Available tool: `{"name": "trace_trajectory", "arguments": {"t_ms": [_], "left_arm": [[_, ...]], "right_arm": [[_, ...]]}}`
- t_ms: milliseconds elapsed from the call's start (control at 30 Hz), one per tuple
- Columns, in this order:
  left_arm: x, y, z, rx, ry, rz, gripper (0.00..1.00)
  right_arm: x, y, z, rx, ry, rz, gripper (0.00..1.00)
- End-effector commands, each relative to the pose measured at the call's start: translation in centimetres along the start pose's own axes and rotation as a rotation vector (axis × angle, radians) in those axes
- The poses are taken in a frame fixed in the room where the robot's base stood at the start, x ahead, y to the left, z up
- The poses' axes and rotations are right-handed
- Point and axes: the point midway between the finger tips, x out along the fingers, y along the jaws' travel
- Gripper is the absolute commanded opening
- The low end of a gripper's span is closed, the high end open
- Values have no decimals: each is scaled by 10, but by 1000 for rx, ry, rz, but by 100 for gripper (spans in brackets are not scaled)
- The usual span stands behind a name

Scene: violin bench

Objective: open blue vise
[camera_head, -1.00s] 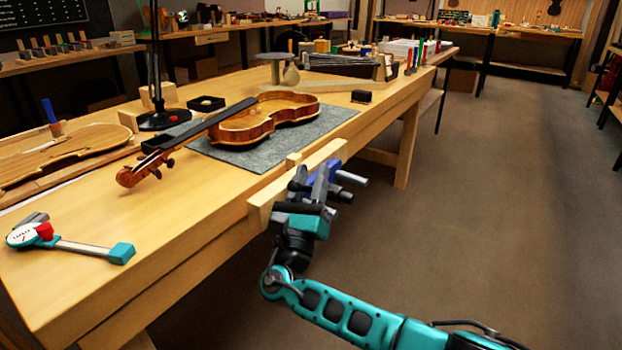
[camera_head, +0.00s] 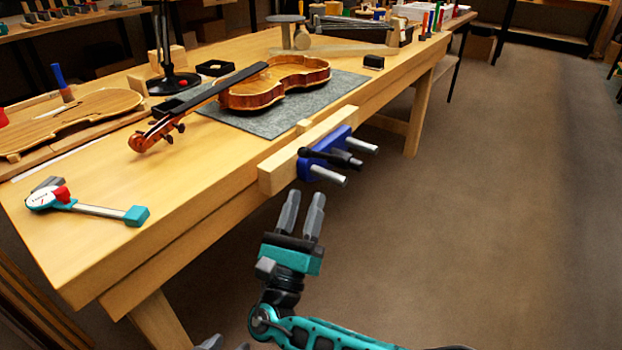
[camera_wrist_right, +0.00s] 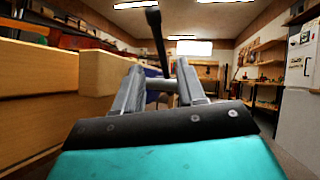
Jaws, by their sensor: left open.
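In the right wrist view a bit of the blue vise (camera_wrist_right: 152,72) and the dark handle (camera_wrist_right: 157,38) show beyond the parted fingers. Only the tips of my left gripper (camera_head: 222,344) show at the bottom edge.
The workbench (camera_head: 200,215) holds a violin (camera_head: 262,90) on a grey mat (camera_head: 270,122) and a teal-ended gauge (camera_head: 95,208) at the near left. A violin plate (camera_head: 75,115) lies further left. The floor right of the bench is clear.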

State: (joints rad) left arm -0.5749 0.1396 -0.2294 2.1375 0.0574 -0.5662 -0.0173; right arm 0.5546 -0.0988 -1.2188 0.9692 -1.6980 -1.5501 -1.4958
Motion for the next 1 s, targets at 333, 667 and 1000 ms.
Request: {"name": "trace_trajectory", "arguments": {"t_ms": [333, 667, 1000], "left_arm": [[0, 0, 1, 0, -1, -1, 43], [-3, 0, -4, 1, 1, -1, 43], [-10, 0, -14, 2, 7, -4, 43]], "right_arm": [[-10, 0, 0, 0, 0, 0, 40], [7, -21, -42, 78, 191, -49, 14], [32, -83, -156, 456, 790, -357, 0]]}}
